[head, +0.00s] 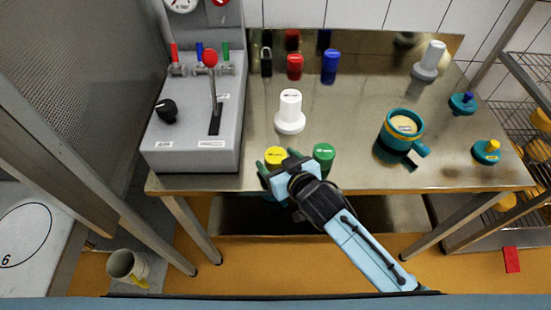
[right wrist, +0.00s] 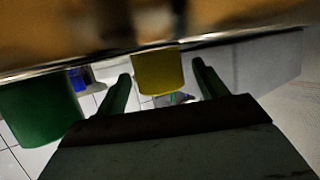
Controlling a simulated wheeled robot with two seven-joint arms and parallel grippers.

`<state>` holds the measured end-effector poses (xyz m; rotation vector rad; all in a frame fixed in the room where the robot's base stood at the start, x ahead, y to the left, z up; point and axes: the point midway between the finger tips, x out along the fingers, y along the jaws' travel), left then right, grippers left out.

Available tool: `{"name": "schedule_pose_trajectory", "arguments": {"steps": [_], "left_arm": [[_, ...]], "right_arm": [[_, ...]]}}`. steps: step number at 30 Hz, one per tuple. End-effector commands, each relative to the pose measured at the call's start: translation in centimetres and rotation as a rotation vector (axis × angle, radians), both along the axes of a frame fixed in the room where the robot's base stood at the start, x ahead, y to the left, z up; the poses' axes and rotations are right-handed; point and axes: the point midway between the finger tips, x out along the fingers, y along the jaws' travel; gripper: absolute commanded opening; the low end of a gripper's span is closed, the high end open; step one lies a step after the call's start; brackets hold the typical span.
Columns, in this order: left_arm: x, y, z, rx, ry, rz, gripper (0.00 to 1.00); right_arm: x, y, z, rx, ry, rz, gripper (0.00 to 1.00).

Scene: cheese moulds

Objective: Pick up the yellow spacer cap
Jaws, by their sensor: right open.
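The yellow spacer cap (head: 275,154) stands near the front edge of the steel table, left of a green cap (head: 324,154). My right gripper (head: 278,162) reaches in from the front and is open, its green fingers at either side of the yellow cap. In the right wrist view the yellow cap (right wrist: 158,72) shows between the two spread fingers (right wrist: 163,88), with a gap visible on each side. The green cap (right wrist: 40,108) is outside the fingers, at the left there. The gripper body hides the yellow cap's lower front in the head view. My left gripper is not in view.
A white stepped part (head: 290,112) stands behind the caps, with red (head: 295,67) and blue (head: 331,62) caps farther back. A grey lever box (head: 196,120) stands at the left. A teal mug-like mould (head: 402,127) is at the right.

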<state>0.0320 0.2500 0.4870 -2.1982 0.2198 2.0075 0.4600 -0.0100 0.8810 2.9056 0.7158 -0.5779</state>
Motion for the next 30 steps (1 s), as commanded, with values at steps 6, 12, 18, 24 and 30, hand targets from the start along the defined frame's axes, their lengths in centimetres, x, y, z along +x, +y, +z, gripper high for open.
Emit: {"name": "schedule_pose_trajectory", "arguments": {"steps": [6,12,18,24,30], "left_arm": [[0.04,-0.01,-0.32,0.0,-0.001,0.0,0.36],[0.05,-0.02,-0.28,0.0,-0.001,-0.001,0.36],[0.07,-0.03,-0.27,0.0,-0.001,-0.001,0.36],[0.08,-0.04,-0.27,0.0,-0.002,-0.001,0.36],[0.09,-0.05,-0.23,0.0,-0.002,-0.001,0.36]], "right_arm": [[1.25,0.65,-0.59,0.0,0.0,0.0,0.71],[1.22,0.63,-0.58,0.001,0.0,0.0,0.7],[1.21,0.61,-0.58,0.001,0.0,0.0,0.44],[1.22,0.62,-0.54,0.001,0.0,0.0,0.23],[1.22,0.62,-0.38,0.001,0.0,0.0,0.23]]}}
